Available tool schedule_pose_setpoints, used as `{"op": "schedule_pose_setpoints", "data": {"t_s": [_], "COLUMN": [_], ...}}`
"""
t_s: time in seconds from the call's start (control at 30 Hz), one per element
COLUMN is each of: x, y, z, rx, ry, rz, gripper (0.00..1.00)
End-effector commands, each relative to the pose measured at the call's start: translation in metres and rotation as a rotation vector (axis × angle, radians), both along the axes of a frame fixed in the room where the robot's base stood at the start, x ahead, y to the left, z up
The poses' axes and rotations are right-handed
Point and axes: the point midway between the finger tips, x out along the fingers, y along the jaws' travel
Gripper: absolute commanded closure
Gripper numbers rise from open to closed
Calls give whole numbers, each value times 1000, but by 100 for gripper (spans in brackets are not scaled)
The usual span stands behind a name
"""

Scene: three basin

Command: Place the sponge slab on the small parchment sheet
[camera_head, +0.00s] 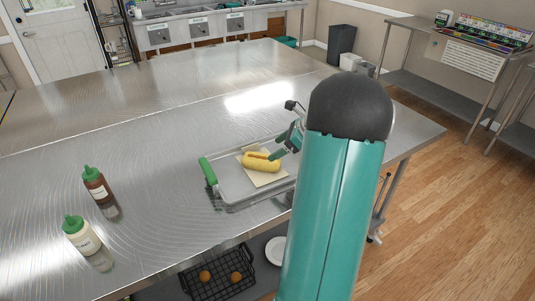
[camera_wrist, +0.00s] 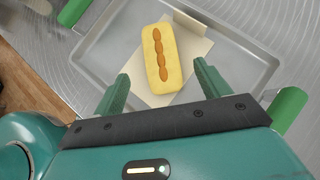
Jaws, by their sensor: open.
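The sponge slab (camera_wrist: 172,70) is a yellow block with a brown wavy stripe along its top. It lies on the small parchment sheet (camera_wrist: 194,46), a cream sheet inside a metal tray (camera_wrist: 110,62). In the head view the slab (camera_head: 261,163) sits on the parchment (camera_head: 264,179) in the tray (camera_head: 232,187). My gripper (camera_head: 279,155) is beside the slab's right end in that view. In the wrist view my gripper (camera_wrist: 160,86) is open, its two green fingers apart on either side of the slab's near end. I cannot tell whether the fingers touch it.
The tray has green handles, one of them (camera_head: 208,171) at its left. Two sauce bottles, brown (camera_head: 96,187) and cream (camera_head: 81,236), stand on the steel table to the left. A black wire basket (camera_head: 219,277) is on the shelf below. The table behind the tray is clear.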

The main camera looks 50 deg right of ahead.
Motion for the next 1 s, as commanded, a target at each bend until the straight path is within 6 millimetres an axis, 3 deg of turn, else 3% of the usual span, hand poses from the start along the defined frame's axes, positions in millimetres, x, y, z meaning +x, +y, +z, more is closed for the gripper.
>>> {"op": "schedule_pose_setpoints", "data": {"t_s": [0.13,0.4,0.47,0.57,0.67,0.8,1.0], "x": [-15,-22,-21,-13,0,11,-3], "y": [-8,-11,-9,10,52,136,245], "z": [18,26,27,34,49,74,99], "rx": [0,1,-5,-49,-156,-376,-704], "ry": [-1,0,0,3,5,-6,-62], "rz": [-1,1,8,72,221,534,1005], "gripper": [25,25,25,25,25,25,25]}}
